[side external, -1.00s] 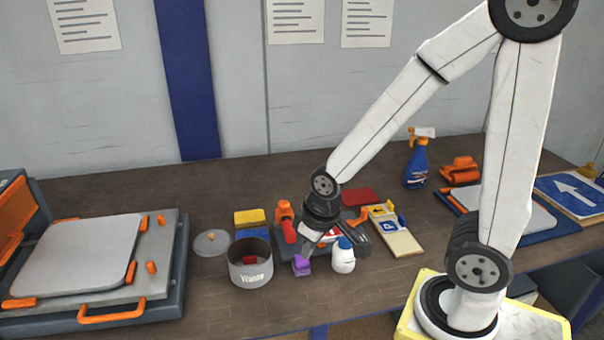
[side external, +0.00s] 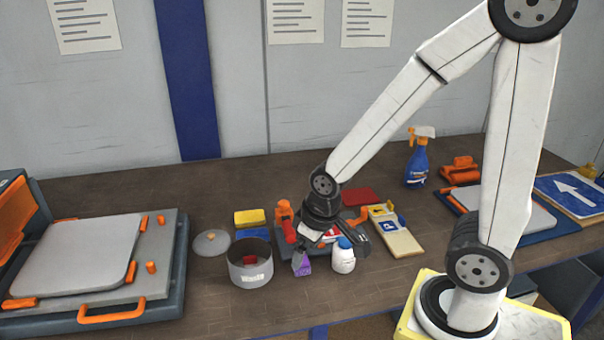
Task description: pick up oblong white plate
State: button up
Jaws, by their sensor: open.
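A rounded oblong white plate (side external: 75,255) lies flat in the grey press on the left, well away from my gripper. Another white plate (side external: 525,212) lies on a blue board at the right, partly hidden behind my arm. I cannot tell which of them the task names. My gripper (side external: 331,246) points down over the crowded middle of the bench. It is open, with one finger by a purple block (side external: 302,268) and the other by a white bottle with a blue cap (side external: 343,260). A red-and-white piece (side external: 328,232) shows behind the fingers, mostly hidden; I see nothing held.
A grey pot (side external: 250,274) and its lid (side external: 211,243) stand left of the gripper. Yellow (side external: 250,217) and red (side external: 361,197) blocks lie behind. A cream board with a P sign (side external: 402,243) lies to the right, with a spray bottle (side external: 417,165) farther back. The back left bench is clear.

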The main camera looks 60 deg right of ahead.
jog(key=shift+d, duration=0.1)
jog(key=m+g, duration=0.3)
jog(key=m, duration=2.3)
send_over(331, 233)
jog(key=f, duration=0.4)
jog(key=shift+w+d+f, duration=0.1)
jog(key=shift+w+f, duration=0.05)
jog(key=shift+w, duration=0.1)
jog(key=shift+d+f+m, duration=0.1)
jog(key=shift+d+m, duration=0.35)
jog(key=shift+m, duration=0.05)
jog(key=shift+f, duration=1.35)
jog(key=shift+s, duration=0.1)
